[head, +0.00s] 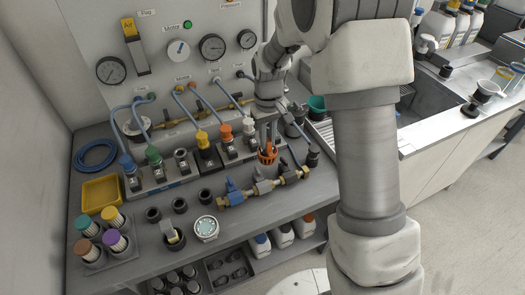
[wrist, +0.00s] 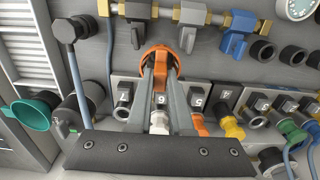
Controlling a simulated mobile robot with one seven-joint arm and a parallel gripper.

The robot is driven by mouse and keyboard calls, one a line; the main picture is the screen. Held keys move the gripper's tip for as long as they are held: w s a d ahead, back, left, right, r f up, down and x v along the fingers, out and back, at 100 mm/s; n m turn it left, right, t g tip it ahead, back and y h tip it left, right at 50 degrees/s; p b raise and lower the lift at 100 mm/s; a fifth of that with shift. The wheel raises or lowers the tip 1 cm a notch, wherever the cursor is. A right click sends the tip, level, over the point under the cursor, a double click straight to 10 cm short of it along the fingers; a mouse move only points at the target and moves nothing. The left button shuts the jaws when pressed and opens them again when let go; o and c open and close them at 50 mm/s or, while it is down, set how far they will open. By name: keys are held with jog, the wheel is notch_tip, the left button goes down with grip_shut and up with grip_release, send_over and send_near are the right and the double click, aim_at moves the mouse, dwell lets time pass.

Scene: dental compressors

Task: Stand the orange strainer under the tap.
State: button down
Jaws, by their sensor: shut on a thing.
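The orange strainer (head: 268,156) is held in my gripper (head: 266,139), between the row of numbered fittings and the brass pipe with valves. In the wrist view the strainer (wrist: 159,52) shows as an orange ring and basket at the tips of my gripper (wrist: 160,70), whose two grey fingers are shut on it. I cannot tell whether the strainer touches the bench. The steel sink (head: 428,92) is at the right, beyond my arm.
A row of numbered fittings (wrist: 197,98) stands close behind. A teal funnel-like cup (wrist: 30,113) is near the bench's right end.

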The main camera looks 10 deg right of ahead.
jog(key=shift+s+a+f, duration=0.15)
jog(key=shift+a+f, duration=0.3)
jog(key=shift+a, duration=0.1)
jog(key=shift+f, duration=1.9)
jog(key=shift+f+b, duration=0.2)
jog(key=shift+b, duration=0.15)
jog(key=c, duration=0.8)
grip_release()
